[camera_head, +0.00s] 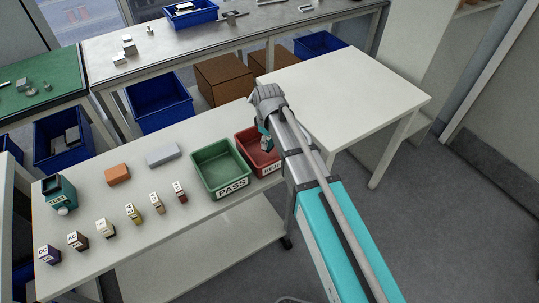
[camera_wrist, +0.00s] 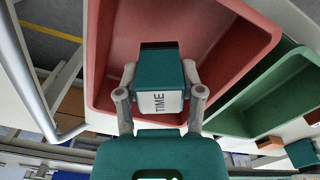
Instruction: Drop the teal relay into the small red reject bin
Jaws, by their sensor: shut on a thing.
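The teal relay (camera_wrist: 160,70), a block with a white face lettered TIME, is held between the two fingers of my gripper (camera_wrist: 160,84) in the wrist view. In the head view the relay (camera_head: 264,143) shows as a small teal block over the red bin (camera_head: 243,143), partly hidden by my arm. The red reject bin also fills much of the wrist view (camera_wrist: 225,45) behind the relay. Its label is partly covered by my arm. The bin floor that shows looks empty. I cannot tell how high the relay is above it.
A green bin marked PASS (camera_head: 220,168) stands directly left of the red bin. Several small labelled blocks, an orange block (camera_head: 117,174), a grey block (camera_head: 163,155) and a teal device (camera_head: 60,193) stand farther left. The white table (camera_head: 345,95) behind my arm is clear.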

